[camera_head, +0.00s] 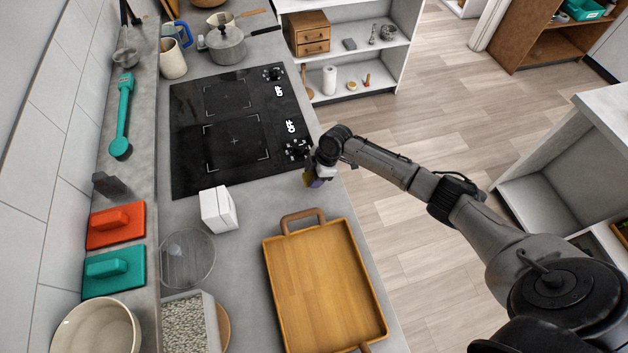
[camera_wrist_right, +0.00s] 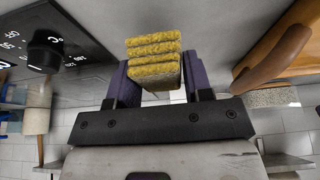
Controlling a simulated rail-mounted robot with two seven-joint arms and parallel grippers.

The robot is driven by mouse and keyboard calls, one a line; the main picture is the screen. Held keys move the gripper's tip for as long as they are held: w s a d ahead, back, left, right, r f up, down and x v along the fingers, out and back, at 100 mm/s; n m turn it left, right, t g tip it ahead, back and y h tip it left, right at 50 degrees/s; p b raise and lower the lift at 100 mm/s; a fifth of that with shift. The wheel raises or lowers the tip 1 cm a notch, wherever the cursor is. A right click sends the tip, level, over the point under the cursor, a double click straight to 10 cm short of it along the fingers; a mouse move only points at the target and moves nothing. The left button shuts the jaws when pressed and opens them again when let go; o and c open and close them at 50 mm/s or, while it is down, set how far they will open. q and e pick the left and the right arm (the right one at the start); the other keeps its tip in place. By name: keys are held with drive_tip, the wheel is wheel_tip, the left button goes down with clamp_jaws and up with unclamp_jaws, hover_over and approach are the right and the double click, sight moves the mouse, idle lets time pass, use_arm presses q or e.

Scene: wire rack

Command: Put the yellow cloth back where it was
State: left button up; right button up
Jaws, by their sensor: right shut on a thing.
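The yellow cloth (camera_wrist_right: 153,50) is a folded, rough-textured stack of several layers. In the right wrist view it sits between the two purple-grey fingers of my right gripper (camera_wrist_right: 158,75), which is shut on it. In the head view my right gripper (camera_head: 315,180) is over the counter's right edge, between the cooktop and the wooden tray. Only a small bit of the cloth (camera_head: 307,180) shows there, mostly hidden by the gripper. I cannot tell whether the cloth touches the counter. My left gripper is not in view.
The black cooktop (camera_head: 232,130) lies behind the gripper, the wooden tray (camera_head: 325,285) in front. Orange (camera_head: 115,226) and teal (camera_head: 114,271) pieces lie by the wall. Bare counter (camera_head: 270,205) lies left of the gripper.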

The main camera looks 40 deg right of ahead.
drive_tip(key=shift+f, duration=1.8)
drive_tip(key=shift+f, duration=0.1)
drive_tip(key=shift+f, duration=0.15)
drive_tip(key=o, duration=0.9)
drive_tip(key=shift+c, duration=0.2)
drive_tip(key=v, duration=1.2)
drive_tip(key=shift+r, duration=0.3)
